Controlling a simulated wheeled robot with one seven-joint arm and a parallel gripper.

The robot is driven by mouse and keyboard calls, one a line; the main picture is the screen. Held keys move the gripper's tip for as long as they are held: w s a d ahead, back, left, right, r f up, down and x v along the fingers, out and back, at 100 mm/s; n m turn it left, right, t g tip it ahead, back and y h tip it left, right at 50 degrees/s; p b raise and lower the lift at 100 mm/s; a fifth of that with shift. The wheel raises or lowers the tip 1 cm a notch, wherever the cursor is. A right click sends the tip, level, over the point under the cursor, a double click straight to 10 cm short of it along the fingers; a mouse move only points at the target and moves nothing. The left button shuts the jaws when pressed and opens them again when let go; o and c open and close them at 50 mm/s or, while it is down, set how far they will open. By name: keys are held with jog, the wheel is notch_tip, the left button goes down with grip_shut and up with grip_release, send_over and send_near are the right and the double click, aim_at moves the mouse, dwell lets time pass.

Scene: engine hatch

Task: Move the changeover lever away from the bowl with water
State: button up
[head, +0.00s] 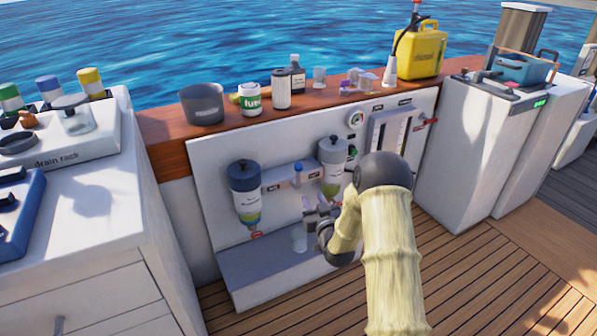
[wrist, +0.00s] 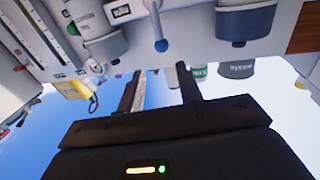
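The changeover lever (head: 297,175) has a blue knob and stands roughly upright between two filters on the white panel. The left filter bowl (head: 247,212) holds yellowish fluid with what looks like a bluish layer at its bottom. The right filter bowl (head: 331,186) looks yellowish; my arm partly covers it. I cannot tell for certain which bowl has water. My gripper (head: 317,211) is in front of the panel, below and right of the knob. In the upside-down wrist view, the fingers (wrist: 160,90) are apart and empty, with the lever knob (wrist: 161,46) beyond them, not touching.
A grey ledge (head: 270,270) runs under the filters, with a clear cup (head: 299,240) near my gripper. A gauge (head: 355,118) and a red-handled valve (head: 427,121) are to the right. Cans and a dark bucket (head: 202,104) stand on the wooden rail above.

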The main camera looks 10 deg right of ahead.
aim_at(299, 172)
jog(key=w+b, duration=0.1)
jog(key=w, duration=0.4)
jog(key=w+a+b, duration=0.1)
jog(key=w+b, duration=0.1)
jog(key=w, duration=0.3)
jog(key=w+a+b, duration=0.1)
jog(key=w, duration=0.4)
jog(key=shift+w+f, duration=0.1)
jog(key=shift+w, duration=0.15)
jog(key=shift+w+b, duration=0.3)
jog(key=shift+w, duration=0.45)
grip_shut()
